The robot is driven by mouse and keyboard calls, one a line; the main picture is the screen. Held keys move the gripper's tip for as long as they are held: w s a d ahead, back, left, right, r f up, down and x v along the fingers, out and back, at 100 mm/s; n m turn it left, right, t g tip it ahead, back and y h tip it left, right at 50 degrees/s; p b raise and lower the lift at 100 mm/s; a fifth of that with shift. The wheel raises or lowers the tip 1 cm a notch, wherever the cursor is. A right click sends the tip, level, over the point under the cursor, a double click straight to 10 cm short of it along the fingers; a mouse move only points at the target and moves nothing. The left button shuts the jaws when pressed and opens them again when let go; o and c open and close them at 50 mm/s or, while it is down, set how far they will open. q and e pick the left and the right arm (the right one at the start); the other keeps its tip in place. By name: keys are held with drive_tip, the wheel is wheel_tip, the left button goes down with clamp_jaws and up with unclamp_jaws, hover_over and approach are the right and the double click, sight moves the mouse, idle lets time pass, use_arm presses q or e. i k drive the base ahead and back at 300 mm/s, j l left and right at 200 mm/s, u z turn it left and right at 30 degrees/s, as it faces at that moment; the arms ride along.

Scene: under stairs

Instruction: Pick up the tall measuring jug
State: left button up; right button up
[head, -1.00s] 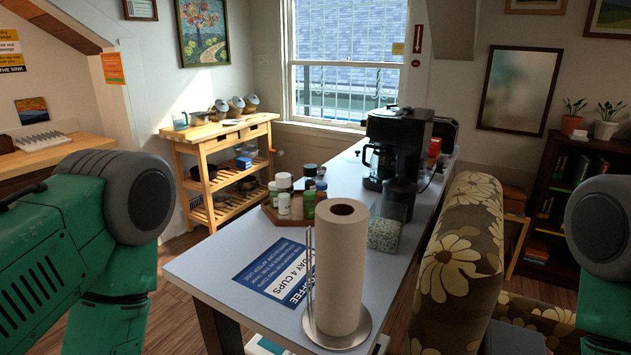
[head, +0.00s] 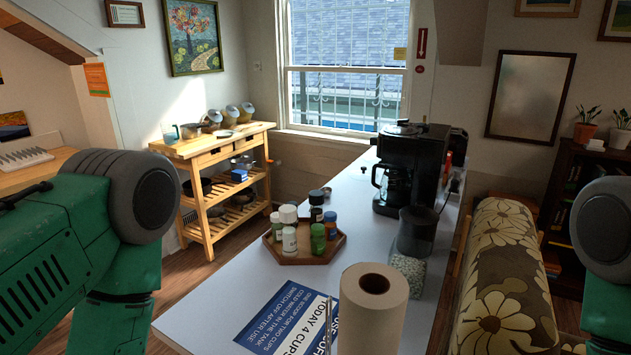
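A small, clear, bluish jug-like vessel (head: 170,134) stands on the left end of the wooden cart's top (head: 203,150), beside a metal bowl (head: 191,130). It looks like the measuring jug, but it is too small in the view to make out markings. It is upright, and nothing of mine touches it. Only the upper parts of my two green arms show, at the left and right edges. Neither gripper is in view.
A long table (head: 225,318) fills the middle, with a paper towel roll (head: 372,310), a tray of bottles (head: 332,246) and a coffee maker (head: 408,165). A flowered sofa (head: 505,290) stands at right. Wooden floor (head: 185,278) shows between table and cart.

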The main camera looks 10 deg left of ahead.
sight(170, 131)
drive_tip(key=i+j+z, duration=0.15)
drive_tip(key=j, duration=0.5)
drive_tip(key=j+z, duration=0.15)
drive_tip(key=j, duration=0.5)
